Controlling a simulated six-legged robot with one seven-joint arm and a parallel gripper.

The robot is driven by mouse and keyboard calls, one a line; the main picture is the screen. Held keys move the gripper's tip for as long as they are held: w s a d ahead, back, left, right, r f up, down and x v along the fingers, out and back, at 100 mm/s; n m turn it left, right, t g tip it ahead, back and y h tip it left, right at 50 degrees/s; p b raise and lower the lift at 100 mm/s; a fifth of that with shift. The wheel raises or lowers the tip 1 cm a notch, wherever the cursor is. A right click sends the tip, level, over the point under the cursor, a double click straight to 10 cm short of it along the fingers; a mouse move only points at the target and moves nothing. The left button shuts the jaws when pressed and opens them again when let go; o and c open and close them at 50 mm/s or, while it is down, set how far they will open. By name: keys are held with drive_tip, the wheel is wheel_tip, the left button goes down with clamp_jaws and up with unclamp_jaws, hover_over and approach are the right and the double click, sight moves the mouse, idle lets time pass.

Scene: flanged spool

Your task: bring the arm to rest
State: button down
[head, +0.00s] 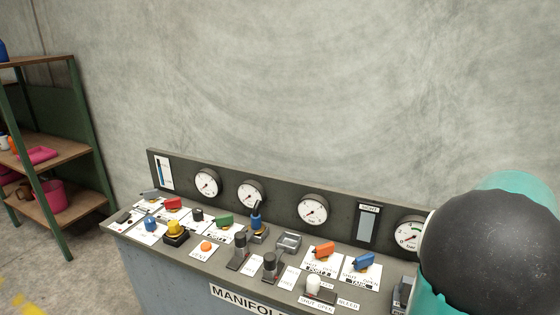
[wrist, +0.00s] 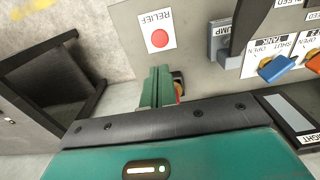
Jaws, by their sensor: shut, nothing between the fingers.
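My gripper (wrist: 157,88) shows in the wrist view as two green fingers, closed together with nothing held. They are over the grey manifold panel, close to a small dark and yellowish fitting (wrist: 179,86) that they partly hide. I cannot tell whether they touch it. A red round button on a white RELIEF label (wrist: 158,38) lies just beyond the fingertips. In the head view my arm fills the lower right corner, covering the right end of the manifold panel (head: 180,248); my gripper is hidden there.
The panel carries several valves, including a blue handle (head: 364,260) and an orange handle (head: 325,252), and several gauges along its back (head: 313,210). A shelf (head: 60,145) stands at the left. A dark frame (wrist: 45,47) stands on the floor in the wrist view.

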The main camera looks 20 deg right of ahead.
drive_tip(key=w+a+r+n+t, duration=0.1)
drive_tip(key=w+a+r, duration=0.15)
drive_tip(key=a, duration=0.45)
drive_tip(key=w+a+r+n+t, duration=0.15)
drive_tip(key=w+a, duration=0.25)
drive_tip(key=a, duration=0.4)
drive_tip(key=w+a+r+n, duration=0.2)
drive_tip(key=w+a, duration=0.2)
drive_tip(key=a, duration=0.3)
drive_tip(key=s+a+n+t, duration=0.1)
drive_tip(key=s+a+n, duration=0.1)
drive_tip(key=a, duration=0.8)
drive_tip(key=s+a+r+n+t, duration=0.1)
drive_tip(key=s+a+n+t, duration=0.1)
drive_tip(key=a, duration=0.9)
drive_tip(key=shift+s+r, duration=0.25)
drive_tip(key=shift+s, duration=0.2)
drive_tip(key=shift+a+n, duration=0.1)
drive_tip(key=shift+n, duration=0.15)
